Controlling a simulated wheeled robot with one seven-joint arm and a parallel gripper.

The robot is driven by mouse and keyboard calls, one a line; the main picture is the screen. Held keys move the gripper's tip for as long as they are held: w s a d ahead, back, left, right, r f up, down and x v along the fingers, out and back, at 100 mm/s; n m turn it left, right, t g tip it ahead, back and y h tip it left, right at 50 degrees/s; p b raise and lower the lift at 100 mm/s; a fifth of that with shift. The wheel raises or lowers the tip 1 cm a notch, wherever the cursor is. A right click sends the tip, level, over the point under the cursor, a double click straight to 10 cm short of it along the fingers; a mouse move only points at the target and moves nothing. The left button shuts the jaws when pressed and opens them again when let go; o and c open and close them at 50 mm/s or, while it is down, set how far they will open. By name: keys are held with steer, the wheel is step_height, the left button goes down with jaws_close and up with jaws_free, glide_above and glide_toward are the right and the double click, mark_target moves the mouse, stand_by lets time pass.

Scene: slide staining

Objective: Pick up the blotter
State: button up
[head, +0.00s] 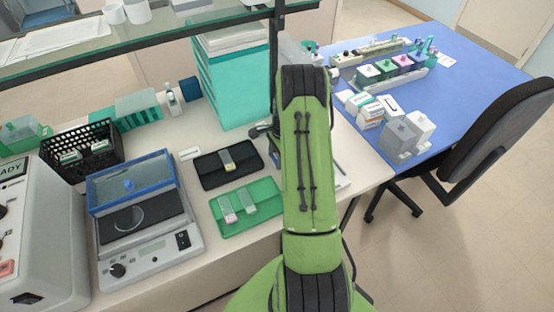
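I cannot pick out the blotter for certain. A pale flat item (341,177) lies on the bench just right of my arm, mostly hidden behind it. My gripper (265,141) is largely hidden behind my green forearm. Only some dark parts of it show at the arm's left side, over the bench near the right end of a black tray (208,174). Whether it is open, shut or holding anything cannot be seen.
A green tray (220,231) with two slides lies in front of the black tray. A blue-lidded device (150,240) stands left, a teal box stack (232,85) behind. A glass shelf (150,30) overhangs. A blue table (460,95) holds staining jars; a chair (500,135) is right.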

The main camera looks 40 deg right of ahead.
steer(key=c, duration=0.3)
step_height(320, 180, up, 10)
steer(key=shift+r, duration=0.1)
steer(key=shift+c, duration=0.2)
steer(key=o, duration=0.4)
steer(key=shift+c, duration=1.4)
steer(key=shift+a+p, duration=0.1)
steer(key=shift+p, duration=0.2)
